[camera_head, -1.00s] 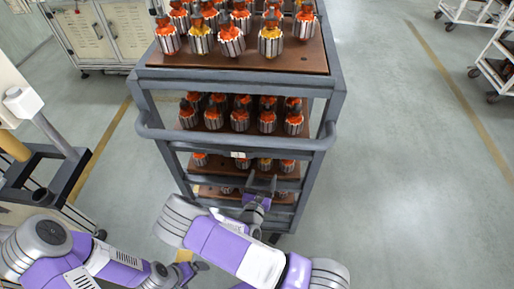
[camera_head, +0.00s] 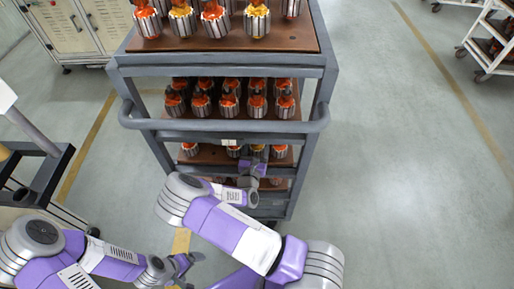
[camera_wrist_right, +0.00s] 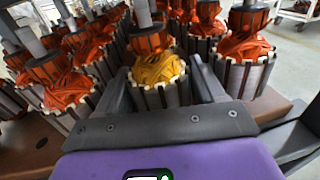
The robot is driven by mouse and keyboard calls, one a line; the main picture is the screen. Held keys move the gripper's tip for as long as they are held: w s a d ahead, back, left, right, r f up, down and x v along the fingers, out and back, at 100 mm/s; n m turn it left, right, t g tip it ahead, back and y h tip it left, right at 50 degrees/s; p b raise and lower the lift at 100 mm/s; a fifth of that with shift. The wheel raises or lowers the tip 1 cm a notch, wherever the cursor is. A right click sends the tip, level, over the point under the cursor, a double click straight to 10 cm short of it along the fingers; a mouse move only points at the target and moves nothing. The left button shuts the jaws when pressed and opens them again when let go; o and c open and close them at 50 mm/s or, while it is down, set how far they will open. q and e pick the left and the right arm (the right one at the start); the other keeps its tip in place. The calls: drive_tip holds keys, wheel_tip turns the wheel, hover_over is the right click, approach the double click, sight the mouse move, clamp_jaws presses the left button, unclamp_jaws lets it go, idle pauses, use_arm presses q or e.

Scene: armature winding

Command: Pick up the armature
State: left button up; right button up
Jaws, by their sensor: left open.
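Armatures with slotted metal cores and orange or yellow windings stand upright in rows on the cart's brown shelves. A yellow-wound armature (camera_wrist_right: 160,80) stands in the front row in the right wrist view. My right gripper (camera_wrist_right: 161,76) is open, its two dark fingers apart with this armature between or just beyond their tips; contact cannot be told. In the head view my right gripper (camera_head: 252,172) reaches the front of a lower shelf, partly hiding the armatures there. My left gripper (camera_head: 181,266) is open and empty, low at the left, away from the cart.
The grey cart (camera_head: 225,126) has a projecting front handle and corner posts close to my right arm. Orange-wound armatures (camera_wrist_right: 244,50) stand close on both sides of the yellow one. A black-topped stand (camera_head: 45,165) is at the left.

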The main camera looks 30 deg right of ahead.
drive_tip(key=c, duration=0.9)
drive_tip(key=shift+c, duration=0.3)
drive_tip(key=shift+r, duration=0.15)
